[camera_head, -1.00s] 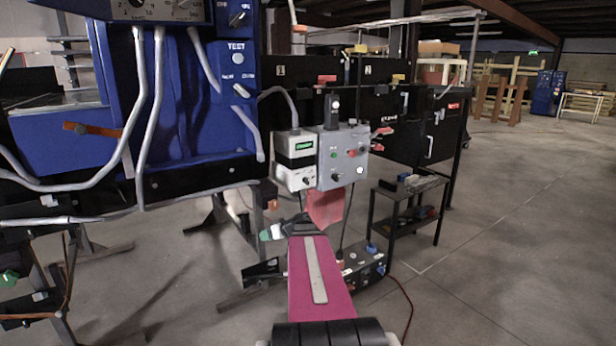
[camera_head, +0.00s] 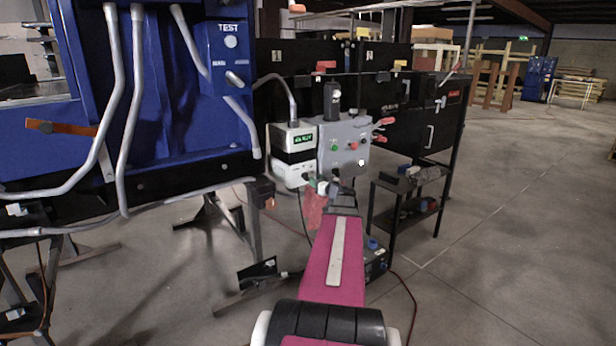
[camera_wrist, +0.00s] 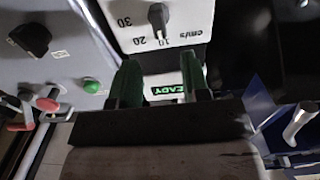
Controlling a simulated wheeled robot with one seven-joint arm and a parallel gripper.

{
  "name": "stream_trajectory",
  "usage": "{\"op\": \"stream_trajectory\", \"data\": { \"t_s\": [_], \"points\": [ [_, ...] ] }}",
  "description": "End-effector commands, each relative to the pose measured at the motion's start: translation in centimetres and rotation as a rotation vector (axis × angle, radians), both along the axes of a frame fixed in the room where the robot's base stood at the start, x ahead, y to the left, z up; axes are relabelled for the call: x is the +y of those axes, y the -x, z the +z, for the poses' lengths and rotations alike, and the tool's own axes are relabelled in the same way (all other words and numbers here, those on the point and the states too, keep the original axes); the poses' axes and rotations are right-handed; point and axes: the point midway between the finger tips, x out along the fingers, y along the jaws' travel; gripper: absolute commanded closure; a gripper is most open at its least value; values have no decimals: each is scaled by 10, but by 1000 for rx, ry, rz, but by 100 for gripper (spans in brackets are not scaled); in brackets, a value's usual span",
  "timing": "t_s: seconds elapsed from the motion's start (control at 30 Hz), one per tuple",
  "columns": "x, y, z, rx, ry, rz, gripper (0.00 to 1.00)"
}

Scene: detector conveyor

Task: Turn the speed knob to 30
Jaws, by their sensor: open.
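The speed knob (camera_wrist: 158,16) is a small dark knob on a white panel (camera_wrist: 195,14) in the wrist view. The panel carries a scale with 10, 20, 30 and cm/s. The knob's lower end lies near the 10; its exact setting is hard to tell. The panel belongs to a white-and-black box (camera_head: 292,156) with a green READY display, also seen in the wrist view (camera_wrist: 166,91). My gripper (camera_wrist: 160,72) is open and empty, its green fingers over the display area and apart from the knob. In the head view, my gripper (camera_head: 322,188) is beside the box's lower right.
A grey control box (camera_head: 343,138) with a green button, a red button and a dark knob adjoins the white box at right. Blue machinery (camera_head: 170,110) with pipes stands at left. A black shelf stand (camera_head: 408,190) is at right. Open floor (camera_head: 520,210) lies farther right.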

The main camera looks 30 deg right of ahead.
Motion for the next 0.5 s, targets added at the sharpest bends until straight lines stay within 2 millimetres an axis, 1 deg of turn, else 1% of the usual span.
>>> {"op": "stream_trajectory", "data": {
  "t_s": [0.03,0.2,0.33,0.5],
  "points": [
    [-1,-13,0,0,0,2,57],
    [2,-42,0,0,0,2,57],
    [3,-58,0,0,-1,2,57],
    [5,-69,0,1,-1,1,57]
  ]
}}
